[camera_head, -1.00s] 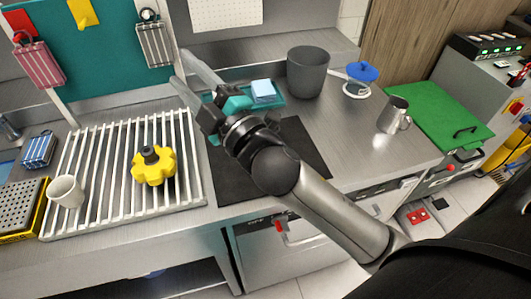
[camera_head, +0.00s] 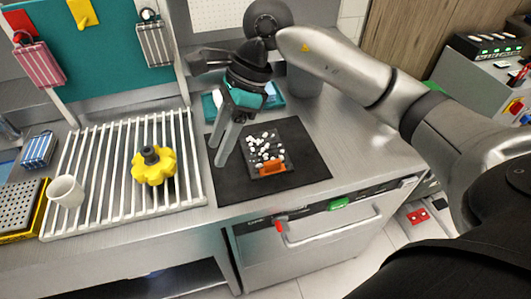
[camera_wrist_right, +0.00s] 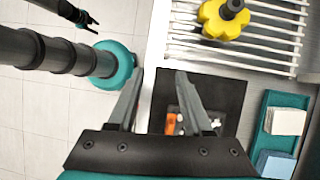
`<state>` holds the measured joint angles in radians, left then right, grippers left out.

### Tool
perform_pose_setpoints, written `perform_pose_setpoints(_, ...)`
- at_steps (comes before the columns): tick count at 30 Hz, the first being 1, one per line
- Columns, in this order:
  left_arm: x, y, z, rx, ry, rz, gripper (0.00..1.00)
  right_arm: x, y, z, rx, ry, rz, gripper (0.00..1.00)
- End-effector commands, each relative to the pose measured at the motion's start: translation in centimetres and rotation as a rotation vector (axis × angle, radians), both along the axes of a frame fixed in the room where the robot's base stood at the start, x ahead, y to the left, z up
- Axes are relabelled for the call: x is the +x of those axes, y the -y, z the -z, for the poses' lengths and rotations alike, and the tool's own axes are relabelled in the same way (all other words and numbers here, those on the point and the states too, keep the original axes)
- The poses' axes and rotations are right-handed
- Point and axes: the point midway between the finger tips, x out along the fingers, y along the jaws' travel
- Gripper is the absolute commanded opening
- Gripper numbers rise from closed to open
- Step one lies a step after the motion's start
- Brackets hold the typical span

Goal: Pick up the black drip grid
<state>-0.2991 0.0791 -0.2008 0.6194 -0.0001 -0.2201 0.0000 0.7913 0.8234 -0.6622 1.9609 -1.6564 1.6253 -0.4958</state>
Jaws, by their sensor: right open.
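A small dark plate (camera_head: 280,148) with an orange tab (camera_head: 271,167) at its front edge and several white bits on it lies on the black mat (camera_head: 230,188). It is the likeliest black drip grid, but I cannot make out a grid pattern. My right gripper (camera_head: 219,155) is above the mat, just left of the plate, fingers pointing down. In the right wrist view my right gripper (camera_wrist_right: 160,72) is open and empty. There the orange tab (camera_wrist_right: 170,124) shows between the fingers, and the right finger partly hides the plate. A small dark gripper (camera_wrist_right: 92,21), probably my left, shows at the top left.
A teal tray (camera_head: 212,106) and a grey bin (camera_head: 304,82) stand behind, partly hidden. A perforated plate (camera_head: 18,205) lies far left.

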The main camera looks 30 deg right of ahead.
Motion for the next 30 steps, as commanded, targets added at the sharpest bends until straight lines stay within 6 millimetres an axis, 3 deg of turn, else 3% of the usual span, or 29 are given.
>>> perform_pose_setpoints(1, 0.0, 0.0, 0.0, 0.0, -0.001, 0.0, 0.5, 0.5, 2.6, -0.1, -0.105, 0.008, 0.007, 0.5)
perform_pose_setpoints(3, 0.0, 0.0, 0.0, 0.0, -0.001, -0.001, 0.5, 0.8, 5.7, -0.3, -0.233, 0.006, 0.015, 0.5)
perform_pose_setpoints(6, 0.0, 0.0, 0.0, 0.0, -0.001, -0.001, 0.5, 0.9, 9.1, -0.8, -0.365, -0.006, 0.033, 0.5)
perform_pose_setpoints(9, -0.1, 0.0, 0.0, 0.0, -0.001, -0.001, 0.5, 0.9, 11.0, -1.2, -0.441, -0.017, 0.045, 0.5)
perform_pose_setpoints(14, -0.1, 0.0, 0.2, 0.0, -0.001, -0.001, 0.5, 0.7, 11.9, 0.0, -0.475, -0.028, 0.051, 0.5)
perform_pose_setpoints(24, -0.1, 0.0, 0.7, 0.0, -0.001, -0.002, 0.5, 0.7, 11.8, 7.0, -0.471, -0.029, 0.049, 0.5)
perform_pose_setpoints(30, -0.1, 0.0, 0.8, 0.0, -0.001, -0.001, 0.5, 0.8, 11.8, 8.6, -0.47, -0.026, 0.05, 0.5)
